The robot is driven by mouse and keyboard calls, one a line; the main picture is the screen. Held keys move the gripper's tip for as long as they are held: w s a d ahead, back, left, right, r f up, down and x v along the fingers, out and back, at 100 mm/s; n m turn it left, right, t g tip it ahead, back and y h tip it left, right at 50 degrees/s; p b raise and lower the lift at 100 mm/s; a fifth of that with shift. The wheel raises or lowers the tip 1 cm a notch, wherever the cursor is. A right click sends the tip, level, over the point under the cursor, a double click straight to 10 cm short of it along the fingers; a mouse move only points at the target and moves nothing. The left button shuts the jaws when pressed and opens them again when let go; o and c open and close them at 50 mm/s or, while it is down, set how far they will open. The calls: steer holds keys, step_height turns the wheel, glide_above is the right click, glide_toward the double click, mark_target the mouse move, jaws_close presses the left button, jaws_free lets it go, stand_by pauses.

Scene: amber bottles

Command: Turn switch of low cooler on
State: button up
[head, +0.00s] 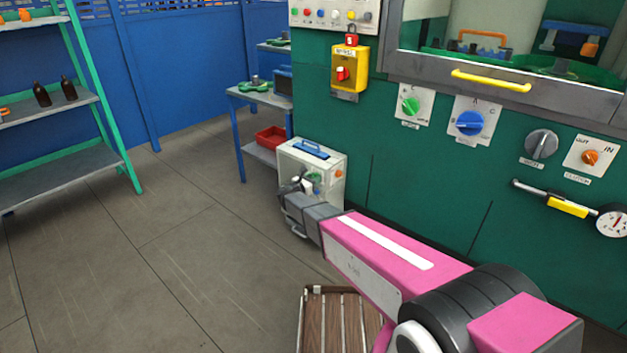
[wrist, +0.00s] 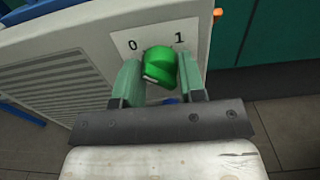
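The low cooler (head: 325,160) is a pale box on the floor with a blue top handle. Its switch is a green knob (wrist: 160,63), also partly visible in the head view (head: 314,177). The knob sits on a white plate (wrist: 123,40) marked 0 at left and 1 at right. A white mark shows on its lower-left side; which number it points to is unclear. My gripper (wrist: 160,68) has one green finger on each side of the knob, very close to it. Whether the fingers press on it cannot be told.
A blue-legged table (head: 265,97) with a red bin (head: 271,138) under it stands behind the cooler. A green panel with knobs (head: 410,106) is to the right. A slatted wooden thing (head: 340,320) stands below my arm. The floor at left is clear up to the shelf (head: 60,172).

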steer(key=shift+m, duration=0.4)
steer(key=m, duration=0.3)
steer(key=shift+m, duration=0.4)
steer(key=m, duration=1.3)
steer(key=shift+m, duration=0.3)
steer(key=o, duration=0.9)
steer(key=shift+s, duration=0.1)
